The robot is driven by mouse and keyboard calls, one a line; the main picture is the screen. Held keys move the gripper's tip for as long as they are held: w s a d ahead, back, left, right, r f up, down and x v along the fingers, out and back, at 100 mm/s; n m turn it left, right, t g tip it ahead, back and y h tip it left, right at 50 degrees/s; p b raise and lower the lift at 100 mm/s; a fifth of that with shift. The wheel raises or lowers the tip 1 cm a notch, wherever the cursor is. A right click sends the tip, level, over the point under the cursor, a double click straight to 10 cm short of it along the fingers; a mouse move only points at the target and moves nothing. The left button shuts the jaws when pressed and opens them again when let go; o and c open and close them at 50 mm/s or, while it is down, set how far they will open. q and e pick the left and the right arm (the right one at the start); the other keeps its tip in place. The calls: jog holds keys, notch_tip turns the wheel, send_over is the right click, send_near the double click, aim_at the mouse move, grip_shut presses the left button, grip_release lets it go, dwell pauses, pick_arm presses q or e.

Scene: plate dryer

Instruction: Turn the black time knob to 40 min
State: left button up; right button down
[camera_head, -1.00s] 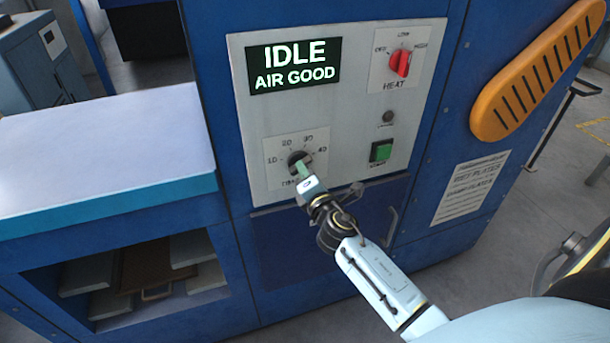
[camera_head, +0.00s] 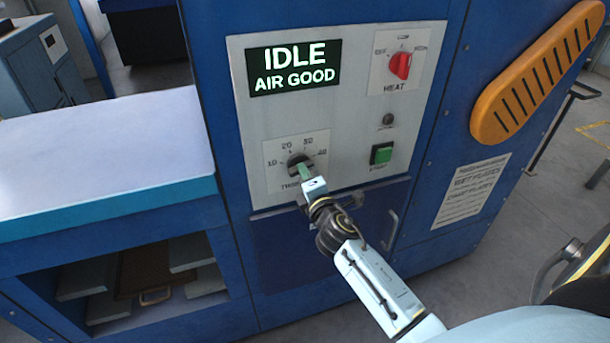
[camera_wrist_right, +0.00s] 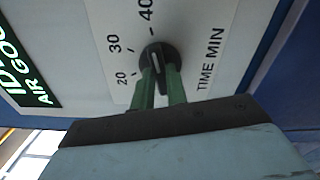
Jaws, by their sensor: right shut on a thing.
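The black time knob (camera_head: 300,162) sits on the dial plate at the lower left of the panel, with marks 10 to 40 around it. My right gripper (camera_head: 303,172) reaches it from below right. In the right wrist view the knob (camera_wrist_right: 157,58) is close up, and the green fingers of the right gripper (camera_wrist_right: 160,80) are shut on its raised grip, one on each side. The white pointer line faces roughly the tick by 40; its exact setting is hard to read. My left gripper is not in view.
The red heat knob (camera_head: 400,66) is at the upper right of the panel. A green button (camera_head: 381,153) is right of the time dial. The display (camera_head: 294,67) reads IDLE, AIR GOOD. A handle (camera_head: 391,228) is below; a white counter (camera_head: 100,145) stands left.

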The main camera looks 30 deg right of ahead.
jog(key=c, duration=1.4)
grip_release()
jog(key=b+v, duration=0.1)
jog(key=v, duration=1.2)
jog(key=shift+s, duration=0.2)
jog(key=shift+f, duration=0.1)
